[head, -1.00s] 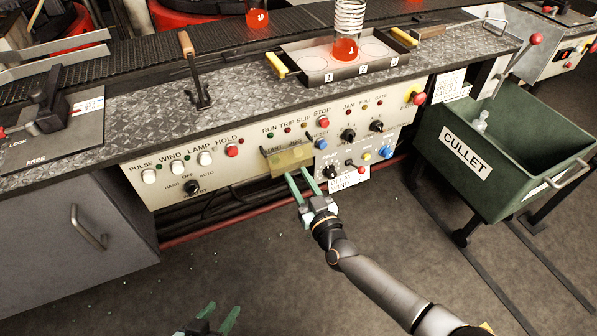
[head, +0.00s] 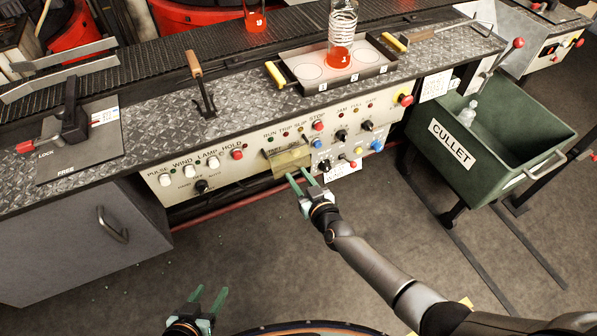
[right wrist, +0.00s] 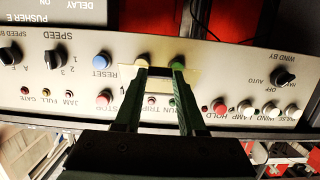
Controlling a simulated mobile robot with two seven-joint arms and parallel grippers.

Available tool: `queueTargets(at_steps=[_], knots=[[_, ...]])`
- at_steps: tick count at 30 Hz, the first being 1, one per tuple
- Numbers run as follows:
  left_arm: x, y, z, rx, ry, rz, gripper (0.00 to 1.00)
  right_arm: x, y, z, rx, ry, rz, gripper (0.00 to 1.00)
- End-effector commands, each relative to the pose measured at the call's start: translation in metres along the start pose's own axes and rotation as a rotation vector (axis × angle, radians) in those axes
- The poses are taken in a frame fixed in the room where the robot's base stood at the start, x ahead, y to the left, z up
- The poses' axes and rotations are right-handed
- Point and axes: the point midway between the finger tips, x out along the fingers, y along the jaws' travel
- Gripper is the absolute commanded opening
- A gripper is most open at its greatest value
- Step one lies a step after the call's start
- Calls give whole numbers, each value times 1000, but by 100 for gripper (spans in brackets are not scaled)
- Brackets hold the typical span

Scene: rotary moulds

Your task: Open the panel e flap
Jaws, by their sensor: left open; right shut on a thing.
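The panel e flap (head: 291,158) is a small translucent yellow cover on the front control panel (head: 240,160), over the start and jog labels. It shows in the right wrist view (right wrist: 161,86), where the panel appears upside down. My right gripper (head: 299,177) is at the flap's lower edge, its green fingers shut on it; in the right wrist view (right wrist: 160,65) the fingers hide part of the flap. I cannot tell how far the flap is raised. My left gripper (head: 210,292) is open and empty, low over the floor, far from the panel.
Buttons and knobs surround the flap, including a red stop button (head: 318,125) and a blue reset button (head: 320,144). A green cullet cart (head: 480,170) stands at right. A grey cabinet (head: 80,240) is at left. The floor before the panel is clear.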

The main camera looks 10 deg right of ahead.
Motion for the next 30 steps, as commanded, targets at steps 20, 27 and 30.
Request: queueTargets(at_steps=[20, 27, 30], knots=[[-2, 0, -2, 1, 0, 1, 57, -1, 0, 1, 0, -10, -1, 62], [-2, 0, -2, 1, 0, 1, 57, 0, 0, 0, -1, -8, 0, 70], [-2, 0, -3, 1, 0, 1, 57, -1, 0, 0, 0, -8, 0, 70]])
